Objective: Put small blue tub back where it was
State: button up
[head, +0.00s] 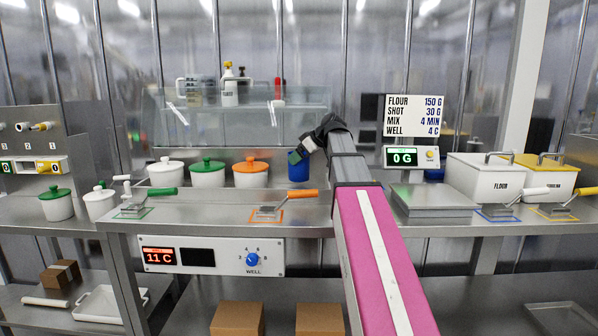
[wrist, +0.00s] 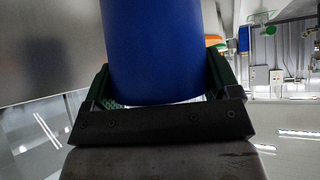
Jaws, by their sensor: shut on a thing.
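The small blue tub (head: 299,168) is upright between the fingers of my gripper (head: 298,156), to the right of the orange-lidded pot. In the wrist view the blue tub (wrist: 155,50) fills the space between the two green-padded fingers (wrist: 160,95), which are shut on it. The tub's top is out of the wrist view and partly covered by my gripper in the head view. I cannot tell whether its base touches the steel counter (head: 330,205) or hangs just above it.
Pots with white (head: 166,174), green (head: 207,174) and orange (head: 250,175) lids stand in a row left of the tub. A glass guard (head: 230,120) rises behind them. A steel scale (head: 418,200) and a flour bin (head: 488,180) stand right. An orange-handled scoop (head: 285,205) lies in front.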

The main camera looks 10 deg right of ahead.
aim_at(299, 169)
jog(key=w, duration=0.1)
jog(key=w+f, duration=0.1)
jog(key=shift+w+d+f, duration=0.2)
jog(key=shift+w+f, duration=0.1)
jog(key=shift+w, duration=0.1)
jog(key=shift+f, duration=2.05)
jog(key=shift+f, duration=0.1)
jog(key=o, duration=1)
jog(key=shift+o, duration=0.2)
jog(key=v, duration=1.2)
